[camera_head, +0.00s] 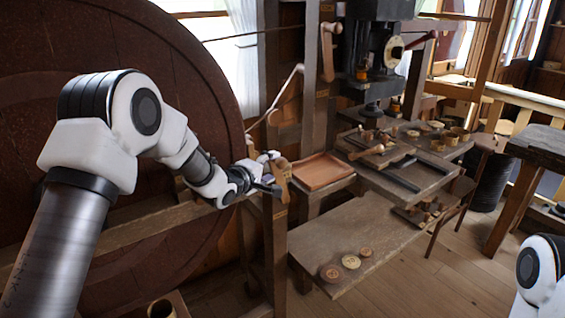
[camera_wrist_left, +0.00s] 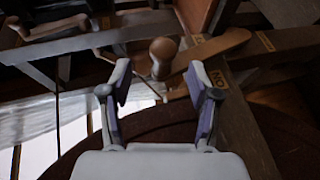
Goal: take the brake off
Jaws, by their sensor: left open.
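A wooden lever (camera_head: 284,180) is mounted on a post beside the big dark red wheel (camera_head: 215,110). In the left wrist view the lever (camera_wrist_left: 217,46) is a flat wooden bar with a round knob (camera_wrist_left: 163,50). A small tan plate (camera_wrist_left: 218,80), apparently reading ON, is on the beam near it. My left gripper (camera_head: 268,176) is close beside the lever. In the wrist view the gripper (camera_wrist_left: 160,82) is open, with the knob between its fingertips or just beyond them; I cannot tell if they touch. My right gripper is out of view.
A second wooden lever (camera_head: 327,50) is on a post further up. A shallow wooden tray (camera_head: 323,171) lies just right of my left gripper. A workbench (camera_head: 400,170) with small turned pieces and a dark machine (camera_head: 378,50) stand beyond. Open floor (camera_head: 450,265) is at the lower right.

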